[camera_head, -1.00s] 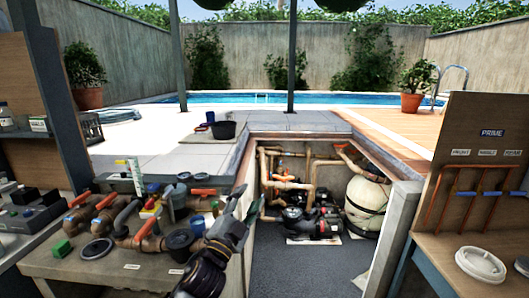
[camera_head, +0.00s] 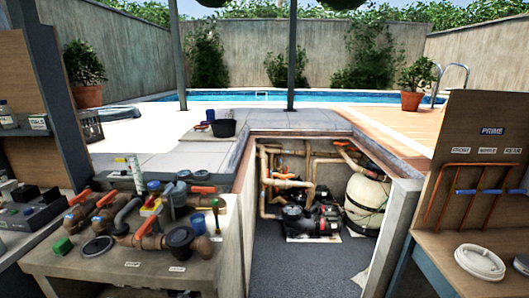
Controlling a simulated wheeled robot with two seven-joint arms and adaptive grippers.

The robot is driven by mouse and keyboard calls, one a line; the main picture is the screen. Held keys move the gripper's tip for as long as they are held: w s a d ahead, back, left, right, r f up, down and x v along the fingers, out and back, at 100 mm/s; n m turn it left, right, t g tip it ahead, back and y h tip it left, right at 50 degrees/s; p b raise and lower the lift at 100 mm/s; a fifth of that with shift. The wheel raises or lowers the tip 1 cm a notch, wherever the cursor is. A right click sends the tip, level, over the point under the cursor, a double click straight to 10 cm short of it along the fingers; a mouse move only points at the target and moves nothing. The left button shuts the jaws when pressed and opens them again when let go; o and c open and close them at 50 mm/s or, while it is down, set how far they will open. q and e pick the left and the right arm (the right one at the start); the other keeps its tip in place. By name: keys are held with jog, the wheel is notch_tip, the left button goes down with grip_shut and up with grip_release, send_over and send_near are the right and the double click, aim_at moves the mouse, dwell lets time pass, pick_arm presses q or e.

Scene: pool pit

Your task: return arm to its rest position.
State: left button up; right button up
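Neither of my grippers shows in the head view now. The workbench (camera_head: 95,268) at the left front is in plain view, with brown and grey pipe fittings (camera_head: 150,238) and orange-handled valves on it. A black round cup-like fitting (camera_head: 180,240) stands near its right end. The pump pit (camera_head: 290,262) in the middle is unobstructed. In it are a black pump (camera_head: 300,222), tan pipes with orange handles and a cream filter tank (camera_head: 366,205).
The pit floor's front part is clear.

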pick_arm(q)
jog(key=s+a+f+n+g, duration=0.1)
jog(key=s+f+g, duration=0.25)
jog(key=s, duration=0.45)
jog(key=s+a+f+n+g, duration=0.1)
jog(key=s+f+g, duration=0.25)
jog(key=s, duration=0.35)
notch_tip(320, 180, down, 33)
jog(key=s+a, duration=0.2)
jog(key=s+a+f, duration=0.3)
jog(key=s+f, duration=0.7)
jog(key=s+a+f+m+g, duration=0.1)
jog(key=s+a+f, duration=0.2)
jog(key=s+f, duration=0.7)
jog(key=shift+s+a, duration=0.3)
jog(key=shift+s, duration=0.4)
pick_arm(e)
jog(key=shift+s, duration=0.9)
